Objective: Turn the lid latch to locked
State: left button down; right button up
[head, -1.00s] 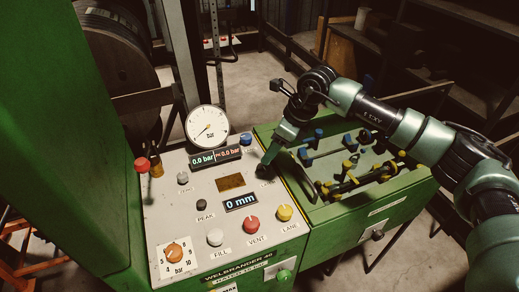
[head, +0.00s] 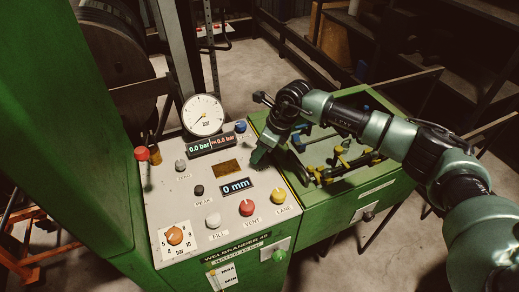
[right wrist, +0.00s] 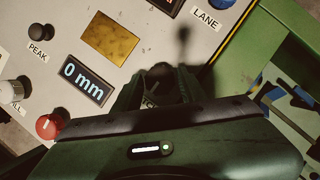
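My right gripper (head: 258,160) points down at the right edge of the control panel (head: 165,205), between the 0 mm display and the green bench. In the right wrist view its dark fingers (right wrist: 158,88) straddle or sit right over a dark knob-like part (right wrist: 160,71), perhaps the lid latch. A small label beside it is mostly covered. The gripper hides this part in the head view, so the latch position cannot be read. Whether the fingers touch or grip it is too dark to tell. My left gripper is not in view.
The pressure gauge (head: 203,115) stands at the panel's back. Red vent (head: 247,207) and yellow lane (head: 279,197) knobs sit in front of the gripper. The green bench (head: 325,205) with blue and yellow fittings lies under my right arm.

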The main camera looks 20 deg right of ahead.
grip_shut()
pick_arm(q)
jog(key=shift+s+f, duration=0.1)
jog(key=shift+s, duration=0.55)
